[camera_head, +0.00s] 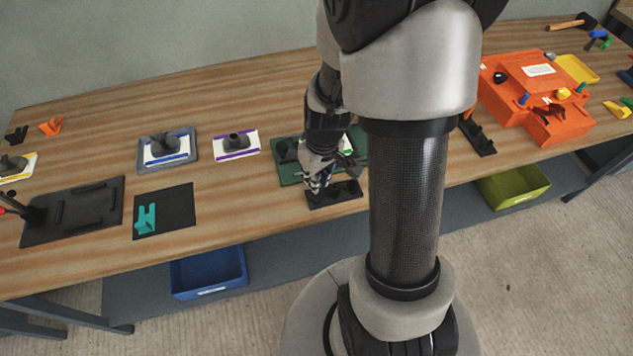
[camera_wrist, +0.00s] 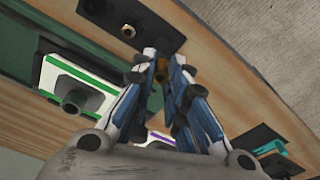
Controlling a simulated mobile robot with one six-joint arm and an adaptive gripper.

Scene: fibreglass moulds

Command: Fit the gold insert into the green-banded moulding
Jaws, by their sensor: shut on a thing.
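My gripper (camera_wrist: 160,68) is shut on a small gold-brown piece, the gold insert (camera_wrist: 161,70), between its blue-padded fingertips. In the head view my gripper (camera_head: 316,186) hangs over the bench by a black holder. The green-banded moulding (camera_wrist: 58,76) is a white plate with green stripes and a grey hollow boss, on a green fixture (camera_wrist: 15,45), left of my fingers in the wrist view. The two are apart there. In the head view my arm hides much of the moulding, and the insert is too small to make out.
The black holder (camera_head: 347,195) lies at the bench's front edge; in the wrist view it (camera_wrist: 150,15) shows a brownish round spot. A purple-banded moulding (camera_head: 222,155) and a blue-banded one (camera_head: 152,162) stand left. An orange housing (camera_head: 510,100) is at right.

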